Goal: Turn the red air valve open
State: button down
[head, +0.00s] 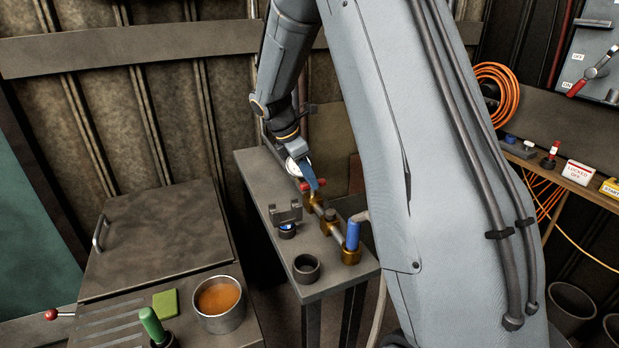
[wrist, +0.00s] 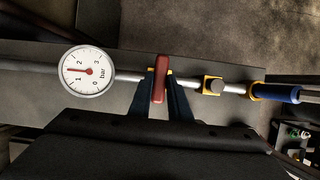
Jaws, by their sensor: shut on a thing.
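The red air valve handle (wrist: 160,78) sits on a silver pipe over a narrow grey metal table. In the wrist view it lies across the pipe. My gripper (wrist: 161,80) has its two blue fingers shut on the handle, one on each side. In the head view my gripper (head: 311,185) reaches down to the red valve (head: 318,182) at the far part of the table, and the fingers hide part of it. A round white gauge marked bar (wrist: 88,71) is on the pipe to the left of the valve in the wrist view.
Brass fittings (head: 330,216) and a blue-ended hose coupling (head: 353,234) continue the pipe toward the table's near end. A grey bracket (head: 286,214) and a dark cup (head: 306,268) stand on the table beside it. A pot of orange liquid (head: 219,303) is at lower left.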

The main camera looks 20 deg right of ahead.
jog(key=m, duration=0.2)
jog(key=m+g, duration=0.1)
jog(key=m, duration=0.1)
jog(key=shift+w+g, duration=0.2)
jog(key=shift+g, duration=0.1)
jog(key=m, duration=0.2)
jog(key=m+g+y, duration=0.1)
jog(key=m, duration=0.1)
jog(key=shift+w+d+m, duration=0.15)
jog(key=shift+w+m, duration=0.05)
jog(key=shift+m, duration=0.1)
jog(key=m+y, duration=0.1)
jog(key=m, duration=0.1)
jog(key=m+g, duration=0.1)
jog(key=m, duration=0.1)
jog(key=shift+w+d+m+y+b, duration=0.1)
jog(key=shift+d+m+y+b, duration=0.05)
jog(key=shift+m+y+b, duration=0.2)
jog(key=m+y, duration=0.1)
jog(key=m, duration=0.3)
jog(key=shift+d+g+y, duration=0.15)
jog(key=shift+g+y, duration=0.15)
jog(key=shift+y, duration=0.05)
jog(key=shift+r+m, duration=0.1)
jog(key=shift+m, duration=0.15)
jog(key=c, duration=1.6)
grip_release()
jog(key=shift+c, duration=0.2)
